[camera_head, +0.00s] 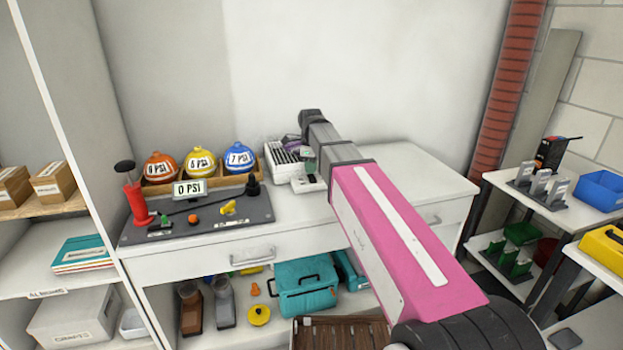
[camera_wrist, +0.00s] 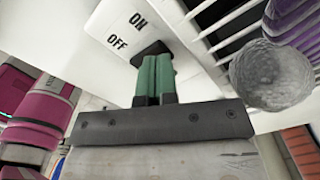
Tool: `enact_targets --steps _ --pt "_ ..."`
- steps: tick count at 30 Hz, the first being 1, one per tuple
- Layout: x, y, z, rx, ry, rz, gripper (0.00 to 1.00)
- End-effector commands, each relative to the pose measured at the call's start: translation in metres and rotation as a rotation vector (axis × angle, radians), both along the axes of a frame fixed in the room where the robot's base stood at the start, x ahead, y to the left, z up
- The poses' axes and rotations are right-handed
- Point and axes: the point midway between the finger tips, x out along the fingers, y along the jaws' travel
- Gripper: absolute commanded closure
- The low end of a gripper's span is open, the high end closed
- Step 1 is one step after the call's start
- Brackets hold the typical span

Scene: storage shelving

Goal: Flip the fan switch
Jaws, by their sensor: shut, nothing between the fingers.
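The white fan unit (camera_head: 285,152) with a slatted grille stands on the cabinet top, and its switch panel (camera_head: 303,185) juts out at the front. In the wrist view the panel (camera_wrist: 112,22) is marked ON and OFF. The black switch (camera_wrist: 152,49) sits beside the OFF label, partly hidden by my fingertips. My gripper (camera_wrist: 156,62) has green fingers, shut together and empty, with the tips at the switch. I cannot tell whether they touch it or which way it is set. In the head view my gripper (camera_head: 309,163) is over the panel, partly hidden by my arm.
Orange (camera_head: 159,167), yellow (camera_head: 199,161) and blue (camera_head: 240,157) balls marked in PSI sit in a wooden tray behind a pump board (camera_head: 200,218). A grey ball (camera_wrist: 270,75) and a purple object (camera_wrist: 298,25) are close right of my fingers. The cabinet top (camera_head: 420,175) is clear at right.

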Motion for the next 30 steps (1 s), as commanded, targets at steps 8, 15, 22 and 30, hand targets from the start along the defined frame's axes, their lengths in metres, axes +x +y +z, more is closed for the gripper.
enact_targets --steps 8,15,22,30 --pt "0.000 0.000 -0.004 0.000 0.000 0.000 1.00" --pt "0.000 0.000 -0.007 0.000 0.000 0.000 1.00" --pt "0.000 0.000 -0.010 0.000 0.000 0.000 1.00" --pt "0.000 0.000 -0.013 0.000 0.001 0.000 1.00"
